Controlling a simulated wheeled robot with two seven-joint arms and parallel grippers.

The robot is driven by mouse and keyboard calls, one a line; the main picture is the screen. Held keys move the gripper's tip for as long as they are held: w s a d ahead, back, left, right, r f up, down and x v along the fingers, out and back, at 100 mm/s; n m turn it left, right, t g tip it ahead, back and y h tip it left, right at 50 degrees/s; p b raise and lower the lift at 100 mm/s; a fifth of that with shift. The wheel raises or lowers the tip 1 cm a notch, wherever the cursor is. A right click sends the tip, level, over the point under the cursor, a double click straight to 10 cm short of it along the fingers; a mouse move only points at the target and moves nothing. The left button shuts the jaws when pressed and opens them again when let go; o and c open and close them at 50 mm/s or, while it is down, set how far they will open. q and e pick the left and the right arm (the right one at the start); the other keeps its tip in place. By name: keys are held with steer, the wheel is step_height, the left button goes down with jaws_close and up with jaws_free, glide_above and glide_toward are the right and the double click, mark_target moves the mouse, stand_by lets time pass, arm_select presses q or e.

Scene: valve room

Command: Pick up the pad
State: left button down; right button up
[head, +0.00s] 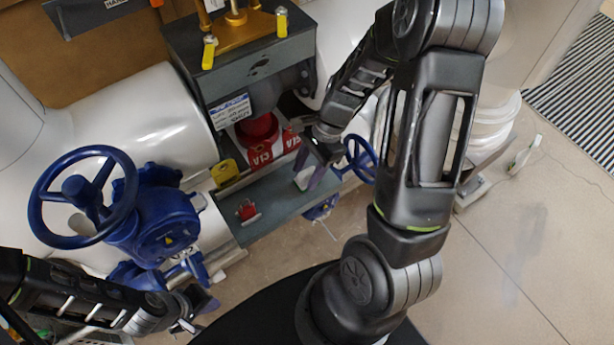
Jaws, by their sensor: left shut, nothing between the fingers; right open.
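A small pale, flat thing (304,179), which looks like the pad, is on the grey shelf (283,205) below the red valve part. My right gripper (309,168) is open right over it, its fingers pointing down at the shelf. One finger partly covers the pale thing, and I cannot tell whether they touch. My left gripper (194,312) is shut and empty at the lower left, below the blue valve and well away from the shelf.
A blue handwheel (84,201) stands at left, and a smaller one (357,160) is close right of my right gripper. Pipes flank the shelf. Floor at right is mostly clear.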

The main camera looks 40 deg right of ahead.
mark_target(307, 172)
jaws_close()
stand_by(0.3)
steer(key=shift+r, duration=0.15)
step_height(307, 172, up, 10)
steer(key=shift+f, duration=0.1)
stand_by(0.5)
stand_by(0.4)
steer(key=c, duration=0.7)
jaws_free()
jaws_close()
